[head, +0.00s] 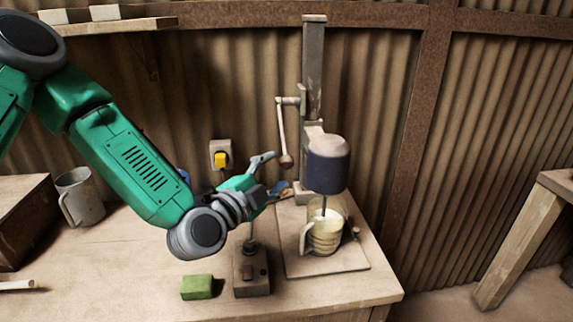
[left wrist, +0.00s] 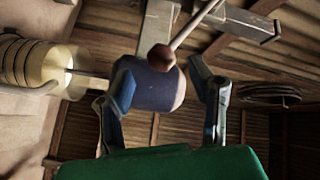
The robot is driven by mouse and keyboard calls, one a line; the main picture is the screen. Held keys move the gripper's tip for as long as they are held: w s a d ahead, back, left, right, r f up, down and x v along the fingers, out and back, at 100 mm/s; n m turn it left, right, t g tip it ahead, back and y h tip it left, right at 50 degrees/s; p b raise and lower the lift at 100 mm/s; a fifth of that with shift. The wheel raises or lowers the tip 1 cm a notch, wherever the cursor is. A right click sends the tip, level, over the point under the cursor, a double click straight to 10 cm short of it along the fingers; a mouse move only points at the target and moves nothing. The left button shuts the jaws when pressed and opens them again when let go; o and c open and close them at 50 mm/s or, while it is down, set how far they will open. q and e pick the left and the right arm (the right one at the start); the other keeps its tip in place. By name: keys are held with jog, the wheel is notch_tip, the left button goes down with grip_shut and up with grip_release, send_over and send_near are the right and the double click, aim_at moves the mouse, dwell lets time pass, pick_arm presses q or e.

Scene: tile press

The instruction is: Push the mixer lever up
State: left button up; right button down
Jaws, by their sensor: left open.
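The mixer has a dark blue motor head (head: 328,172) on an upright post (head: 313,60). Its lever (head: 281,125) hangs down at the post's left side and ends in a brown ball knob (head: 286,161). My left gripper (head: 280,172) is open, just left of the knob, one finger near its height and one lower. In the left wrist view the knob (left wrist: 161,57) shows between the open fingers (left wrist: 160,66), with the motor head (left wrist: 150,85) behind. I cannot tell whether a finger touches the knob. My right gripper is out of view.
A glass jug (head: 323,238) of pale contents stands under the mixer on a base board (head: 305,265). A switch box (head: 252,275), a green block (head: 197,287) and a grey mug (head: 80,197) are on the table. A yellow switch (head: 221,159) is on the corrugated wall.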

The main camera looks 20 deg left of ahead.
aim_at(283, 167)
pick_arm(q)
jog(key=w, duration=0.4)
jog(key=shift+w+d, duration=0.4)
jog(key=shift+s, duration=0.15)
grip_shut()
jog(key=shift+f, duration=0.15)
